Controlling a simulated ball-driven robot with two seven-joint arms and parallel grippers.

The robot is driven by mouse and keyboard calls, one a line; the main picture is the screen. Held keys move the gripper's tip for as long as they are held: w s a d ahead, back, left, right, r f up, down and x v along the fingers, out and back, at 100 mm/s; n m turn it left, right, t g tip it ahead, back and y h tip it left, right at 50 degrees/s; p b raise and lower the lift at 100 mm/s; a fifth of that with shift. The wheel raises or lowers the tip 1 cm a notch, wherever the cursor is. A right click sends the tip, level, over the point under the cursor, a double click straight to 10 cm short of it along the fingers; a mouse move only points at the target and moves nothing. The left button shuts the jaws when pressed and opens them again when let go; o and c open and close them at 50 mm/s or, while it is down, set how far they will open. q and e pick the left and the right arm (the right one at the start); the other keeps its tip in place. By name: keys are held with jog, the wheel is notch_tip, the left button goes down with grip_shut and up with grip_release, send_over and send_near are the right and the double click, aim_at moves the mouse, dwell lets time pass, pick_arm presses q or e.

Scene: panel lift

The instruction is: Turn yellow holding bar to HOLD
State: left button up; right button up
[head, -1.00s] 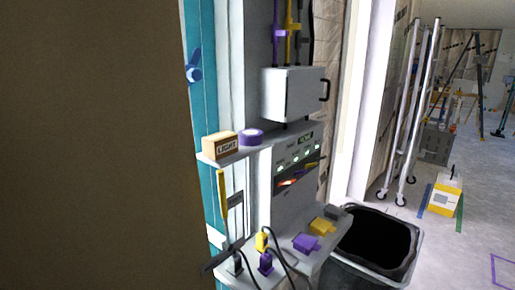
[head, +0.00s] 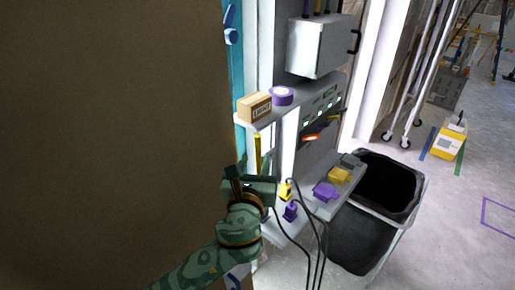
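The yellow holding bar (head: 257,150) stands upright below the small shelf, against the pale frame beside the brown panel. Its upper part shows; its lower part is hidden behind my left gripper. My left gripper (head: 246,182), on a green arm from the bottom left, is in front of the bar's lower end. I cannot tell whether it touches the bar or whether its fingers are open. No HOLD marking can be read. My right gripper is not in view.
A large brown panel (head: 110,140) fills the left side. A shelf (head: 262,123) holds a box (head: 255,107) and purple tape (head: 281,95). Yellow (head: 285,191) and purple (head: 290,211) plugs with cables sit close right of my gripper. A black bin (head: 365,235) stands further right.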

aim_at(256, 152)
pick_arm(q)
jog(key=w, duration=0.5)
jog(key=shift+w+d, duration=0.15)
jog(key=shift+w, duration=0.25)
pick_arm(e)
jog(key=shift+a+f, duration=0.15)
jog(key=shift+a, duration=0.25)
